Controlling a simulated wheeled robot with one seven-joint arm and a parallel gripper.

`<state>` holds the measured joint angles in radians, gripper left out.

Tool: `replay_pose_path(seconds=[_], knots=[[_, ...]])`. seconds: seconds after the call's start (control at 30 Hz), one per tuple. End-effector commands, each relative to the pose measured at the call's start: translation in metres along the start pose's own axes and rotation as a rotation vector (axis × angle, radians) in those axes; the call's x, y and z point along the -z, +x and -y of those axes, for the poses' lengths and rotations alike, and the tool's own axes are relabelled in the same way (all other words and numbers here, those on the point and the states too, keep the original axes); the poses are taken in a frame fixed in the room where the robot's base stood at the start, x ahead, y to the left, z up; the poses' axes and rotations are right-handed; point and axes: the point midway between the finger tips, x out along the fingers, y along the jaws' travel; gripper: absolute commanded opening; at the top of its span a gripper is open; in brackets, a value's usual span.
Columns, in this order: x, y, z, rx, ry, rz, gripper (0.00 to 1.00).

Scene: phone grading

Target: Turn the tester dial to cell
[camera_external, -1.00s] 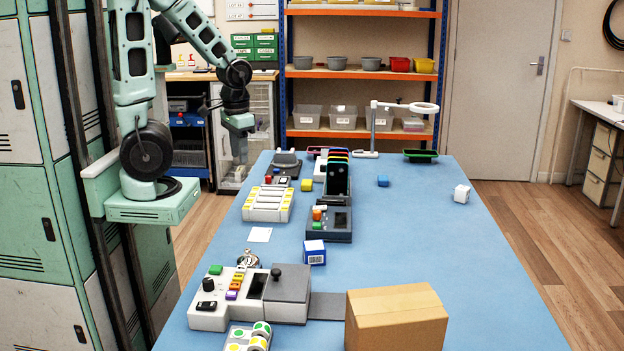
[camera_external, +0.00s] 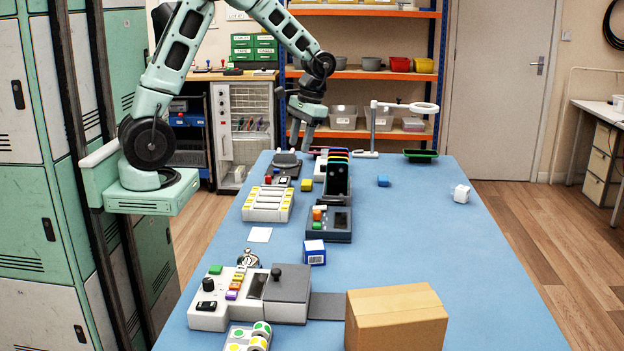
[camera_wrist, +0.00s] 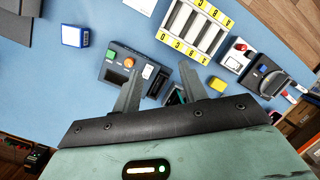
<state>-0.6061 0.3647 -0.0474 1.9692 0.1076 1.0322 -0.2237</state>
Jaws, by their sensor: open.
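I cannot tell for certain which device is the tester. My gripper (camera_external: 301,138) is open and empty above the far part of the table, apart from both. In the wrist view its fingers (camera_wrist: 158,69) are spread.
A white rack with yellow labels (camera_external: 268,204), a blue-and-white box (camera_external: 315,252), a yellow block (camera_external: 307,185) and upright coloured cases (camera_external: 337,166) stand on the table. A cardboard box (camera_external: 395,315) fills the near right. The table's right side is mostly clear.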

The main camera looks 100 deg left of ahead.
Motion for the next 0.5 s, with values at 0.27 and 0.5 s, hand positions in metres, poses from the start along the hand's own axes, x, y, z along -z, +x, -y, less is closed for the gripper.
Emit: replay_pose_path(seconds=[0.27,0.5], knots=[[0.064,-0.009,-0.057,-0.099,-0.034,0.158,0.42],[0.074,-0.006,-0.068,-0.129,-0.044,0.194,0.42]])
